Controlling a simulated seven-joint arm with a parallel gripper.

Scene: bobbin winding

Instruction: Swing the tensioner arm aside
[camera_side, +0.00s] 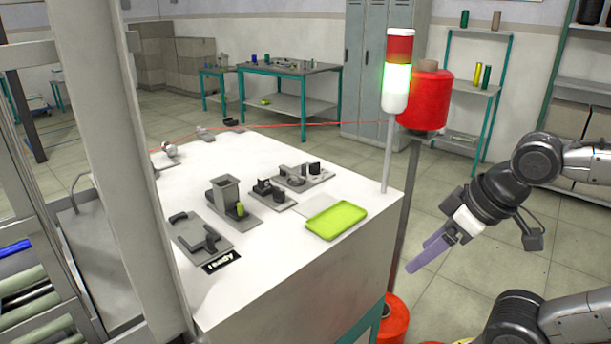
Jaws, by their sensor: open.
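My gripper (430,254), with pale purple fingers, hangs in the air right of the white bench (270,275), clear of everything on it. It is open with nothing seen between the fingers. Several small grey fixtures stand on the bench: a plate with a raised bar (203,238), a box-like block (226,190), a unit with black parts (268,190) and another with a black knob (303,175). I cannot tell for sure which part is the tensioner arm. A red thread (265,125) runs from a red spool (424,97) to small guides (204,132) at the back.
A lime-green tray (336,220) lies empty near the bench's right edge. A grey post (125,150) blocks part of the left side.

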